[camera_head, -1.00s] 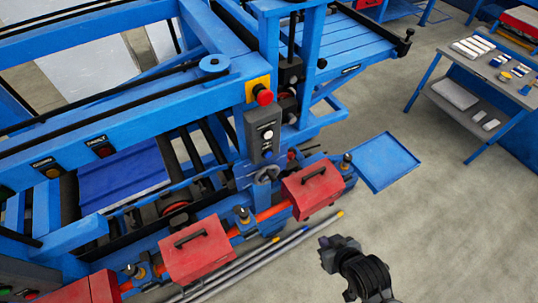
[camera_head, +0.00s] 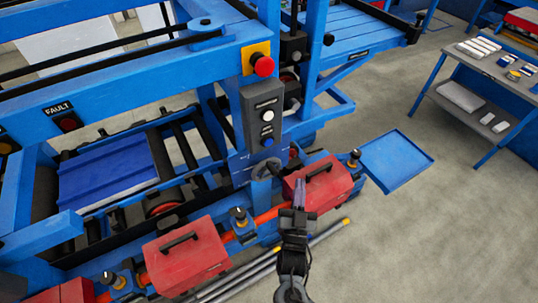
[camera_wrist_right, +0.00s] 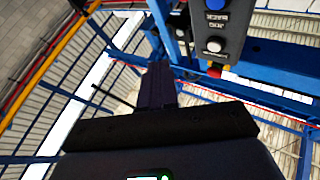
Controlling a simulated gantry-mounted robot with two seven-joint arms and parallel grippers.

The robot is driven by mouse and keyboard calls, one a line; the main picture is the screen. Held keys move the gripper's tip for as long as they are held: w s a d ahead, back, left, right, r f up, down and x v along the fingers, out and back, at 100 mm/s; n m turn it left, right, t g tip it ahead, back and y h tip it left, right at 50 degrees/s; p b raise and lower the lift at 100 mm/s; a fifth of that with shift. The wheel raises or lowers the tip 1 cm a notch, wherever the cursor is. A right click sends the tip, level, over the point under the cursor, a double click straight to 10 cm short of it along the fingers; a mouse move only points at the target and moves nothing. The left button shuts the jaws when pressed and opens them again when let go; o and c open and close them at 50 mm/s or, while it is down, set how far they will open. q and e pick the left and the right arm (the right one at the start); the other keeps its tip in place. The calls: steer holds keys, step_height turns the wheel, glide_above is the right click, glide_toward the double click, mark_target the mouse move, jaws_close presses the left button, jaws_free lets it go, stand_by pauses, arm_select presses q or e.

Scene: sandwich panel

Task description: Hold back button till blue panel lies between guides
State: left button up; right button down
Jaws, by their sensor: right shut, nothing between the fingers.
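The blue panel (camera_head: 105,172) is a ribbed blue sheet lying flat inside the machine at the left, with dark rollers (camera_head: 185,145) to its right. A dark guide rail (camera_head: 120,228) runs along its near side; its far side is partly hidden by the frame. A grey control box (camera_head: 262,105) carries a white button (camera_head: 267,115) and, below it, a blue button (camera_head: 267,142). In the right wrist view a blue button (camera_wrist_right: 215,4) sits beside an upside-down BACK label. My right gripper (camera_head: 298,192) is shut and empty, below and right of the box, apart from the buttons. My left gripper is not in view.
A red emergency button (camera_head: 263,66) on a yellow plate is above the box. A handwheel (camera_head: 267,168) and red covers (camera_head: 316,183) are near my right gripper. A blue tray (camera_head: 396,160) juts out at the right. Open floor lies beyond.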

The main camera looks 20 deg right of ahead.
arm_select(q)
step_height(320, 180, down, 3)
steer(key=shift+b, duration=0.95)
arm_select(e)
steer(key=w, duration=0.1)
steer(key=w+a+r, duration=0.1)
steer(key=r+t, duration=0.1)
steer(key=shift+w+a+m, duration=0.25)
steer(key=shift+w+m, duration=0.05)
steer(key=shift+w, duration=0.1)
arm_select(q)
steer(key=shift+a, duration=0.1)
arm_select(e)
steer(key=shift+w, duration=0.1)
steer(key=b, duration=0.5)
glide_toward(268, 142)
steer(key=w+d+r, duration=0.3)
steer(key=d, duration=0.1)
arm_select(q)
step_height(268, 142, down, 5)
arm_select(e)
steer(key=shift+w+r, duration=0.25)
steer(key=shift+w, duration=0.1)
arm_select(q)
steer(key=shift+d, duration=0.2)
